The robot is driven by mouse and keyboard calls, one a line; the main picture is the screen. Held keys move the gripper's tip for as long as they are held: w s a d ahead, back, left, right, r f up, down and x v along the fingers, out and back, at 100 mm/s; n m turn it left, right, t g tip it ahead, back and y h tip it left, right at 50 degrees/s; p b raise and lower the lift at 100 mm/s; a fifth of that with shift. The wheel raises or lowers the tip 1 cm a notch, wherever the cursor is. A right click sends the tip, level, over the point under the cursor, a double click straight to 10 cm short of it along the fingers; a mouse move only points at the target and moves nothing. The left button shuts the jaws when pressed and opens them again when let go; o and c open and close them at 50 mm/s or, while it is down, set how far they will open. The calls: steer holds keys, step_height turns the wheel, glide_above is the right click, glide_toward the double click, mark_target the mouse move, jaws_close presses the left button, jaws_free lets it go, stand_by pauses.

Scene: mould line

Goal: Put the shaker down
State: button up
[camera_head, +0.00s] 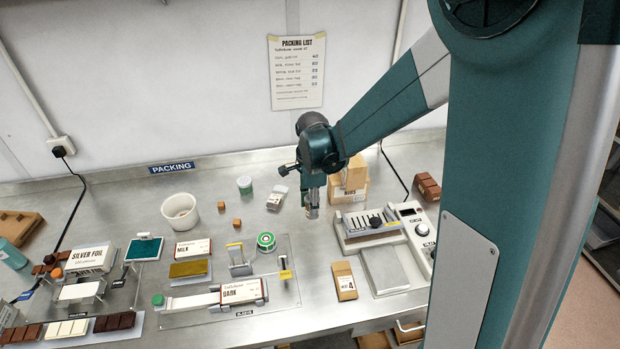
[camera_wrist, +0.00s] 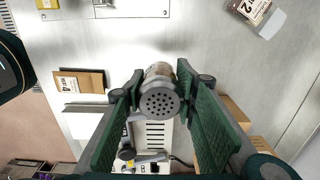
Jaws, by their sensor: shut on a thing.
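The shaker (camera_wrist: 160,98) has a grey lid with holes, which faces the wrist camera. My gripper (camera_wrist: 163,95) is shut on it, with one green finger on each side. In the head view my gripper (camera_head: 312,207) points down over the bench, left of the sealing machine, and the shaker (camera_head: 312,213) shows only as a small part below the fingers. I cannot tell whether its base touches the bench.
A white bowl (camera_head: 180,211) stands farther left.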

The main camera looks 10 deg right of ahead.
steer(key=w+d+n, duration=0.1)
steer(key=w+d, duration=0.1)
steer(key=w, duration=1.3)
steer(key=w+d+n+b, duration=0.1)
steer(key=w+d, duration=0.2)
steer(key=w, duration=1.3)
steer(key=shift+w+d+f, duration=0.2)
steer(key=shift+w+d, duration=0.05)
steer(key=shift+d, duration=0.1)
steer(key=shift+f, duration=3.15)
steer(key=shift+f, duration=0.1)
steer(key=shift+f, duration=1.75)
steer(key=shift+f, duration=0.2)
